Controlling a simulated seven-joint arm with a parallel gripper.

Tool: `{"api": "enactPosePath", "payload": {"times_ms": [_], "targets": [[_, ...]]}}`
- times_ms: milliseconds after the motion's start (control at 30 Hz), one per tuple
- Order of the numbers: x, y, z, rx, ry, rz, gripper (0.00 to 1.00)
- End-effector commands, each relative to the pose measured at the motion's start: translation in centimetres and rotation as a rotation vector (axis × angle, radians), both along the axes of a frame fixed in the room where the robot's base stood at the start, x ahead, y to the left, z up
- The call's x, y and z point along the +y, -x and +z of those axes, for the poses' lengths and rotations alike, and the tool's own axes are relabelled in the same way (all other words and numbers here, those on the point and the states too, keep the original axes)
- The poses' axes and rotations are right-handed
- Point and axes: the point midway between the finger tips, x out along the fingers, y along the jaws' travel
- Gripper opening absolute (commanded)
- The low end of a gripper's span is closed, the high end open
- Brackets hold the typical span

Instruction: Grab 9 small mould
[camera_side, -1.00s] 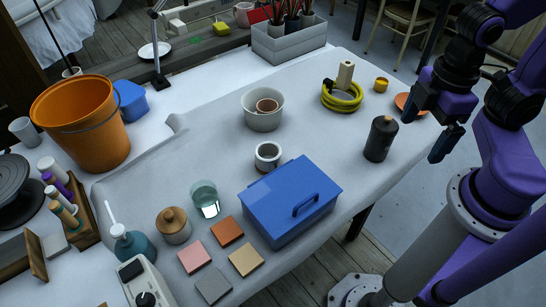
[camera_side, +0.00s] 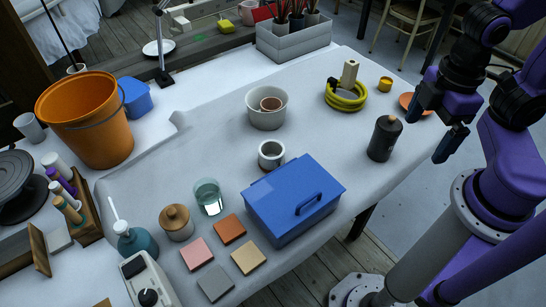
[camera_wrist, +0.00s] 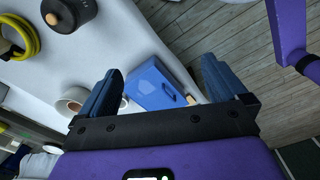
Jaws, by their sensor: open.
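A small white round mould-like cup (camera_side: 271,161) with a dark hollow stands upright on the cloth, just behind the blue box, in the side view. A white ring beside the box in the wrist view (camera_wrist: 66,106) looks like the same piece, partly covered by my left finger. No number can be read on it. My gripper (camera_side: 432,126) is open and empty in the side view, high at the right, well away from the cup. In the wrist view my gripper (camera_wrist: 162,72) has its fingers wide apart, with the blue box seen between them.
The blue lidded box (camera_side: 294,200) stands at the table's front edge. A black bottle (camera_side: 383,140) stands between my gripper and the cup. A larger white pot (camera_side: 266,117) holds a brown one. A yellow coil (camera_side: 347,100) lies behind; a glass (camera_side: 208,198) stands left.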

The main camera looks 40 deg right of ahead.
Motion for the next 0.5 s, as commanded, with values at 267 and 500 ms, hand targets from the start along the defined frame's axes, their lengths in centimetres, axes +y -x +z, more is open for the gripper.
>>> {"api": "enactPosePath", "payload": {"times_ms": [267, 500], "targets": [[0.0, 0.0, 0.0, 0.0, 0.0, 0.0, 1.0], [0.58, -0.89, -0.74, 0.09, 0.033, -0.145, 1.0]]}}
